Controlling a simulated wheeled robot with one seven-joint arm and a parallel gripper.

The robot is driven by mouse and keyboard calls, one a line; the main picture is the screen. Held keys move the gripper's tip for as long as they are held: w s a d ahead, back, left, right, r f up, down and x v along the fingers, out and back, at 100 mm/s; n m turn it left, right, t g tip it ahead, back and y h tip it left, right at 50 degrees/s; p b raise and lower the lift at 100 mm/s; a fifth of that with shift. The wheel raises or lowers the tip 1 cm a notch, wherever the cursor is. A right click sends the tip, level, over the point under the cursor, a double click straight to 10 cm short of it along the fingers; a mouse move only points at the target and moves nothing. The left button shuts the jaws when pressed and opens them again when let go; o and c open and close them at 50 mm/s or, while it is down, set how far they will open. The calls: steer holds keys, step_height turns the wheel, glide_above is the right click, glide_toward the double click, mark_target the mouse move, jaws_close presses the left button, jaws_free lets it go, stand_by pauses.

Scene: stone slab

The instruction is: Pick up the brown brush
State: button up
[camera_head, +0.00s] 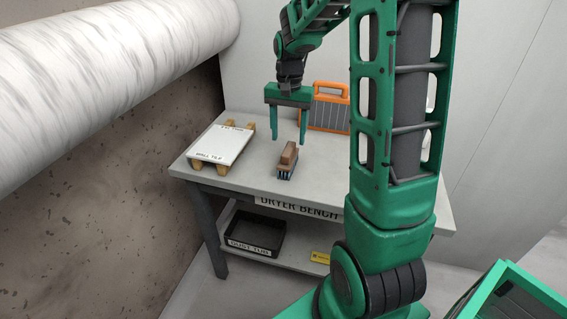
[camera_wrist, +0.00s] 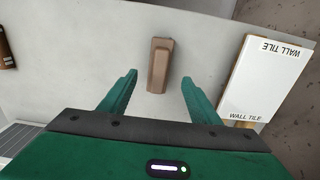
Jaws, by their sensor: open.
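The brown brush (camera_head: 288,161) lies on the grey bench top near its front edge, with a brown back and darker bluish bristles beneath. My green gripper (camera_head: 288,139) is open and empty above the bench, a little behind and above the brush. In the wrist view the brush (camera_wrist: 159,66) shows from above, between the lines of the two fingers and just beyond their tips. My gripper (camera_wrist: 159,76) has its fingers spread wider than the brush, and neither finger appears to touch it.
A white wall tile (camera_head: 222,143) on a small wooden pallet lies left of the brush. An orange-framed grey panel (camera_head: 330,108) stands behind. A black dust tub (camera_head: 256,234) and a yellow item (camera_head: 320,258) are on the lower shelf. Bench top around the brush is clear.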

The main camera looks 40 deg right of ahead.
mark_target(288, 159)
step_height(288, 159, down, 10)
steer(key=shift+d+f, duration=0.1)
steer(key=shift+f, duration=0.1)
stand_by(0.4)
steer(key=c, duration=1.2)
